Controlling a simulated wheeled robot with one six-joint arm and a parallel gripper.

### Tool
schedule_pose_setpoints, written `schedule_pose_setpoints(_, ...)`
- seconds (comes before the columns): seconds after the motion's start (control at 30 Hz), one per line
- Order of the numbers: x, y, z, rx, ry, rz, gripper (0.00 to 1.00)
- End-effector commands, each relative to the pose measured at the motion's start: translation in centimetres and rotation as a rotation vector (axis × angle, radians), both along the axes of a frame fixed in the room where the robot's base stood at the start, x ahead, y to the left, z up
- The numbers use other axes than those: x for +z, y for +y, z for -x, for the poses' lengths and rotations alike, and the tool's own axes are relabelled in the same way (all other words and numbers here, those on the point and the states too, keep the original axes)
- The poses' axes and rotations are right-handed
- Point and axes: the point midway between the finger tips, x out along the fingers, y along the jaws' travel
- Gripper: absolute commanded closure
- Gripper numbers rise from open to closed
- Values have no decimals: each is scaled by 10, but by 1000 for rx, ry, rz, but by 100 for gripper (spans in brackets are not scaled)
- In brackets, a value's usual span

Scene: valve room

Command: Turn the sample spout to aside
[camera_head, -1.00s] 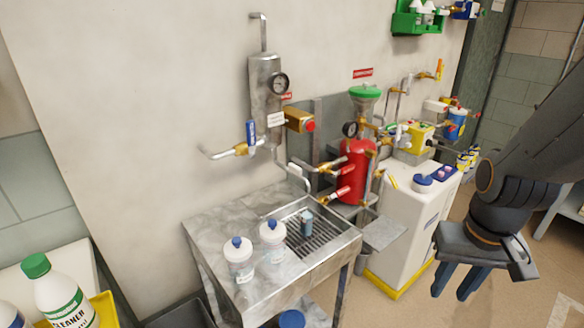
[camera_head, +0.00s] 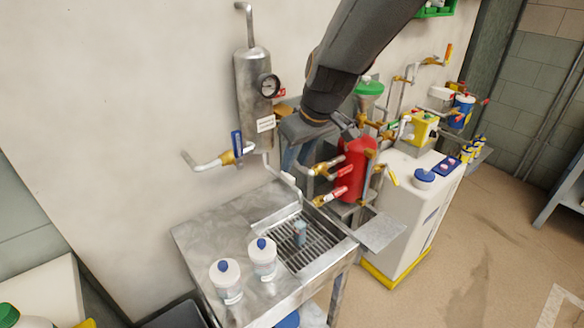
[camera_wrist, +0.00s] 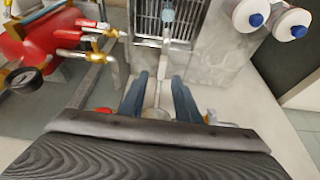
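The sample spout (camera_head: 284,178) is a thin grey pipe that comes from below the steel cylinder (camera_head: 254,85) and reaches out over the sink grate (camera_head: 318,243). In the wrist view the spout (camera_wrist: 158,88) runs up the picture between my fingers toward the grate. A small blue-grey bottle (camera_head: 300,232) stands on the grate near the spout's end. My gripper (camera_head: 296,160) is in front of the wall by the cylinder, just above the spout. Its two blue fingers are apart in the wrist view (camera_wrist: 159,98); I cannot tell whether they touch the pipe. My arm hides part of the cylinder's valve.
Red-handled valves (camera_head: 335,194) and a red vessel (camera_head: 355,165) stand close to the right of my gripper. A blue-handled valve (camera_head: 237,145) is to its left. Two white bottles with blue caps (camera_head: 263,262) stand on the bench's left side.

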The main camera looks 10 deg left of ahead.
Motion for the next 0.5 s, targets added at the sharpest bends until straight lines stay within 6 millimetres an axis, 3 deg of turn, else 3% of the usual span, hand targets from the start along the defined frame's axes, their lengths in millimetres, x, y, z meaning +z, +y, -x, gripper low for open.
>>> schedule_pose_setpoints(0.2,-28,13,-4,8,3,2,70)
schedule_pose_setpoints(0.5,-48,18,-11,4,1,1,70)
